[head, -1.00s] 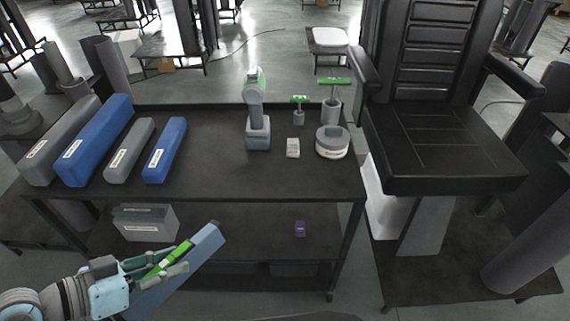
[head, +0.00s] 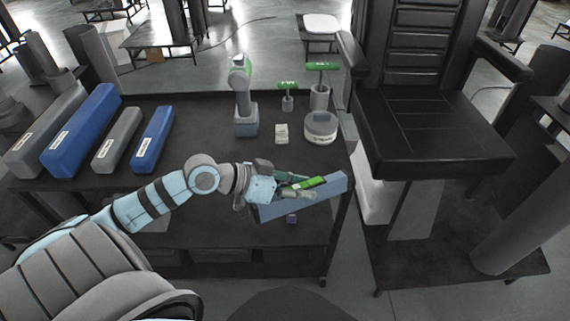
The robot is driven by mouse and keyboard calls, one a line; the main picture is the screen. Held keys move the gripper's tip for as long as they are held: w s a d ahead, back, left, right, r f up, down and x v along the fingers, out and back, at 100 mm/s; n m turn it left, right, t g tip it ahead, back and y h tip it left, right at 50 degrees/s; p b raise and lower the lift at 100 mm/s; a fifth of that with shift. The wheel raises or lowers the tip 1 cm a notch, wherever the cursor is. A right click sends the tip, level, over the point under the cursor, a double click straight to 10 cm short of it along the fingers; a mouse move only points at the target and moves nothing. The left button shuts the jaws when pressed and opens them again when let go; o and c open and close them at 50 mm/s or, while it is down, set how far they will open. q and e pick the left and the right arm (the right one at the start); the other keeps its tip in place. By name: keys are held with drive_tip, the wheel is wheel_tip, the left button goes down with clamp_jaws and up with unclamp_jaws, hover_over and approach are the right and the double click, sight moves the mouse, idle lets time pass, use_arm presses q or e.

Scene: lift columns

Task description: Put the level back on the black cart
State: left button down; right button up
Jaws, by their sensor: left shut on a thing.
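The level, a long blue-grey bar with a green strip on it (head: 333,190), is held in my left gripper (head: 306,189). The fingers are shut around its middle and hide part of it. The level lies tilted, its right end higher, in front of the black cart's (head: 205,125) front right edge. In the picture it overlaps the front edge of the cart's top and the lower shelf; I cannot tell its exact height. My right gripper is not in view.
On the cart top, grey and blue long boxes (head: 82,130) stand at left. A drill (head: 243,100), a small white box (head: 282,133), a round tin (head: 320,127) and green-handled tools (head: 321,90) stand at right. The middle is clear. A black chair (head: 430,130) stands to the right.

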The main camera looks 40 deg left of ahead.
use_arm(q)
drive_tip(key=w+a+r+n+t+y+b, duration=0.1)
drive_tip(key=w+a+r+n+t+y, duration=0.15)
drive_tip(key=w+a+n+y, duration=1)
wheel_tip(320, 180, up, 12)
drive_tip(key=s+n+g+y+b, duration=0.2)
drive_tip(key=s+n+g+y, duration=0.1)
drive_tip(key=n+g+y, duration=0.45)
drive_tip(key=f+g+b, duration=0.1)
drive_tip(key=f, duration=0.5)
drive_tip(key=s+f+b, duration=0.1)
drive_tip(key=f, duration=0.6)
drive_tip(key=a+f+g+b, duration=0.1)
drive_tip(key=f, duration=0.6)
drive_tip(key=shift+s+f+n+g, duration=0.1)
drive_tip(key=shift+s+n+g, duration=0.2)
drive_tip(key=shift+s+n, duration=0.1)
drive_tip(key=c, duration=1.3)
unclamp_jaws()
